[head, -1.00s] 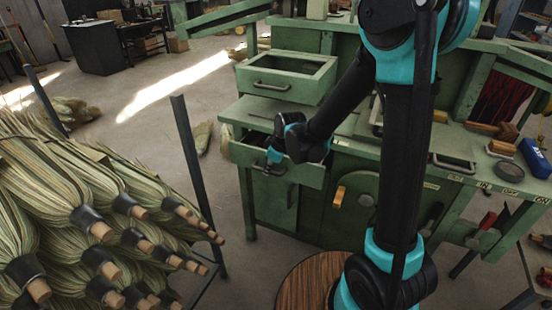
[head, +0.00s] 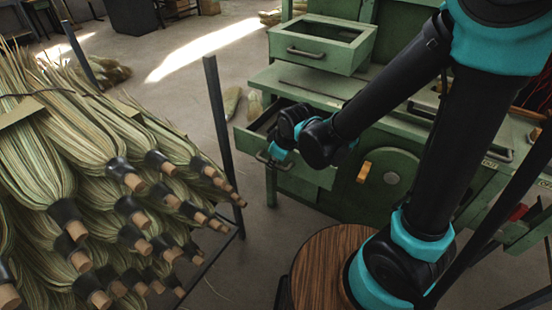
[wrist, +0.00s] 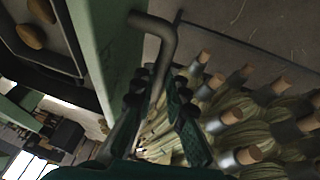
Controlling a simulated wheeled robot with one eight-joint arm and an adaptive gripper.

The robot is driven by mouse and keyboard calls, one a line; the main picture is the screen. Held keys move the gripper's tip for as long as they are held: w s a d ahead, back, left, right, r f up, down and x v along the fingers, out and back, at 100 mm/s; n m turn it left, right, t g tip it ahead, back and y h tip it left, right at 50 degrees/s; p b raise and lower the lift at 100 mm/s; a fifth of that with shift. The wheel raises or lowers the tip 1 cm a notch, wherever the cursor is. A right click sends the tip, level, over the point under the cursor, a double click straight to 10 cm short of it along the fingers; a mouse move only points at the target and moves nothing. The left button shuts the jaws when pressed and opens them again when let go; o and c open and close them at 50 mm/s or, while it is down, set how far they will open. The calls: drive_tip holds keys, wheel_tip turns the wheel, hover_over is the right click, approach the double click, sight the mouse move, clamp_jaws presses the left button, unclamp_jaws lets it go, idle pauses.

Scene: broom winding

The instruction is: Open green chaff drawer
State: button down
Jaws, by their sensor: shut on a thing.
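The green chaff drawer (head: 312,178) sits below the bench top and is pulled partly out, with its dark inside showing at the left. My gripper (head: 271,157) is at the drawer's front and shut on its metal handle (head: 264,160). In the wrist view my gripper's two fingers (wrist: 163,82) close around one leg of the bent handle (wrist: 158,27). The green drawer front (wrist: 112,45) is beside them, with brown rounded pieces (wrist: 32,36) beyond it. My forearm hides part of the drawer's right side in the head view.
A rack of brooms (head: 110,190) with a dark upright post (head: 222,140) stands left of the drawer. Another green drawer box (head: 322,42) stands on the bench above. A round wooden top (head: 325,265) is near my base.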

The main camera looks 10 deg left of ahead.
drive_tip(key=c, duration=1.5)
unclamp_jaws()
drive_tip(key=shift+c, duration=0.2)
drive_tip(key=v, duration=1.2)
